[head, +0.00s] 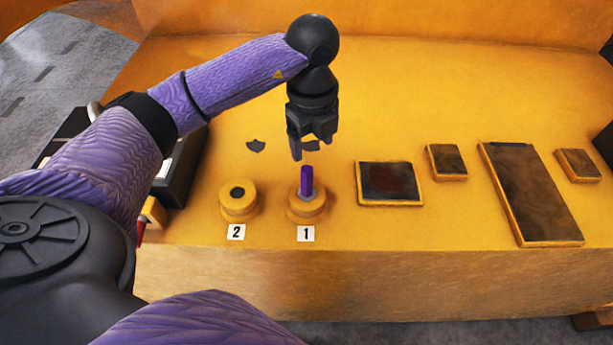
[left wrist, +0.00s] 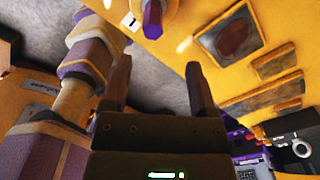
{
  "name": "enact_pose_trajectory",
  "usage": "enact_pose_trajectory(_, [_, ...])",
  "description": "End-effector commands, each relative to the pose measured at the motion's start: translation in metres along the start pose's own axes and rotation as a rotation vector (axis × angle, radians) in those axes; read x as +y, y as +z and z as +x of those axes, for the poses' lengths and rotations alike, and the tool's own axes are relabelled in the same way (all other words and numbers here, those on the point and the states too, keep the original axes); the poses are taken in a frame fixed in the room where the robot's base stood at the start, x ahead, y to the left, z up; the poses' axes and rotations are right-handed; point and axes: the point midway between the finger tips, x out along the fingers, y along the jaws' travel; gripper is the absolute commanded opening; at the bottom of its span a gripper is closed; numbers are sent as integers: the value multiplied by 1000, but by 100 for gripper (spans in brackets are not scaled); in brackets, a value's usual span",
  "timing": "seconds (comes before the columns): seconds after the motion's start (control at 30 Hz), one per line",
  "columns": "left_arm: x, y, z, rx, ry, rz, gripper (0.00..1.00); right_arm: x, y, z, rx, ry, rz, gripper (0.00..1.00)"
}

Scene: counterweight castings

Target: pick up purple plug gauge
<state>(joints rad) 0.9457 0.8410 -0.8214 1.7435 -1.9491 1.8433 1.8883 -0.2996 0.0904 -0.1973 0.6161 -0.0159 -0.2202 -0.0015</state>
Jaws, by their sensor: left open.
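The purple plug gauge (head: 307,181) stands upright in the round yellow casting (head: 306,207) behind the label 1. In the left wrist view the plug gauge (left wrist: 152,20) shows near the top, beyond the open fingers. My left gripper (head: 311,146) is open and empty, pointing down just above and a little behind the gauge in the head view. Its fingers (left wrist: 157,85) do not touch the gauge. A second round yellow casting (head: 238,203) with a dark, empty-looking hole stands behind the label 2. My right gripper does not show.
To the right lie a square dark-faced plate (head: 389,184), a small block (head: 447,162), a long dark panel (head: 531,195) and another small block (head: 578,166). A dark box (head: 182,172) stands at the left. The back middle of the yellow table (head: 420,90) is clear.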

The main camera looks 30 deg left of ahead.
Motion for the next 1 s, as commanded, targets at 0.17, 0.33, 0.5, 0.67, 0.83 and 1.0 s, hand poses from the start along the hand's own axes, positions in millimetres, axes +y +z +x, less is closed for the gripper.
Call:
enact_pose_trajectory(0.17, [3, 3, 34, -13, 15, -12, 75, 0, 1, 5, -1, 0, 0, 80])
enact_pose_trajectory(0.33, [8, 4, 63, -12, 17, -10, 75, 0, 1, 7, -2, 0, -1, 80])
enact_pose_trajectory(0.5, [10, 5, 92, -9, 12, -8, 75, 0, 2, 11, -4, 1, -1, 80])
enact_pose_trajectory(0.67, [10, 5, 96, -10, 10, -7, 75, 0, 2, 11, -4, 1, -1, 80])
enact_pose_trajectory(0.83, [10, 5, 95, -9, 10, -6, 58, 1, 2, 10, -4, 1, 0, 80])
enact_pose_trajectory(1.0, [10, 5, 95, -9, 10, -6, 22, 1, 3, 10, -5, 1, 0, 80])
